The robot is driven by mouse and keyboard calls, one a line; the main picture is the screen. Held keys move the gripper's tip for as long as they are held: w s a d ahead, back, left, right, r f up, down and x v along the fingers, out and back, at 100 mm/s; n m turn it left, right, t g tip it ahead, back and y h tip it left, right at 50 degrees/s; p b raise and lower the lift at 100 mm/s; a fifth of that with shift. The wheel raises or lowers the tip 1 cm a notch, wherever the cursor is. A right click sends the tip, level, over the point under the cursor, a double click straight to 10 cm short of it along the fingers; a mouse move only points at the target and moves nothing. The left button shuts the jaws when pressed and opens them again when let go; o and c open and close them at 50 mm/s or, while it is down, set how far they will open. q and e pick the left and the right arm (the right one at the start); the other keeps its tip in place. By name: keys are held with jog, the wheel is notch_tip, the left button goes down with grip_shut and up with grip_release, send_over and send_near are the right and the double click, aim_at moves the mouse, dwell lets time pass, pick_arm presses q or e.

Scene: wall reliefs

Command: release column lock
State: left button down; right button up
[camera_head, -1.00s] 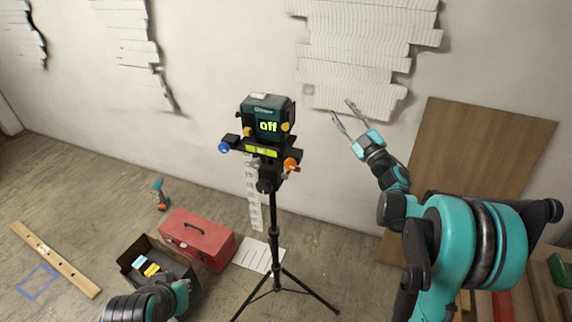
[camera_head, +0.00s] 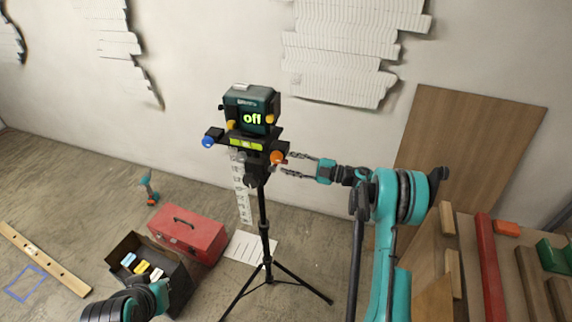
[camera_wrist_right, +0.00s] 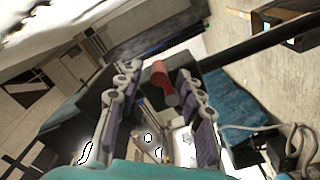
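Below the device is a yellow-green level strip (camera_head: 246,144), with a blue knob (camera_head: 208,142) at left and an orange knob (camera_head: 277,157) at right. My right gripper (camera_head: 287,164) is open, its fingers pointing left at the orange knob. In the right wrist view the red-orange handle (camera_wrist_right: 162,80) lies between the spread fingers (camera_wrist_right: 156,82); contact cannot be told. My left gripper (camera_head: 158,296) is low at the left, its fingers not clear.
A red toolbox (camera_head: 188,233) and an open black box (camera_head: 125,245) with small coloured pieces stand on the floor left of the tripod. A drill (camera_head: 149,188) lies behind them. A brown board (camera_head: 470,150) leans on the wall at right.

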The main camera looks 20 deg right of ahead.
jog(key=shift+w+a, duration=0.4)
jog(key=shift+a, duration=0.2)
grip_shut()
jog(key=shift+r+n, duration=0.35)
jog(key=shift+n, duration=0.15)
grip_release()
jog(key=v, duration=1.2)
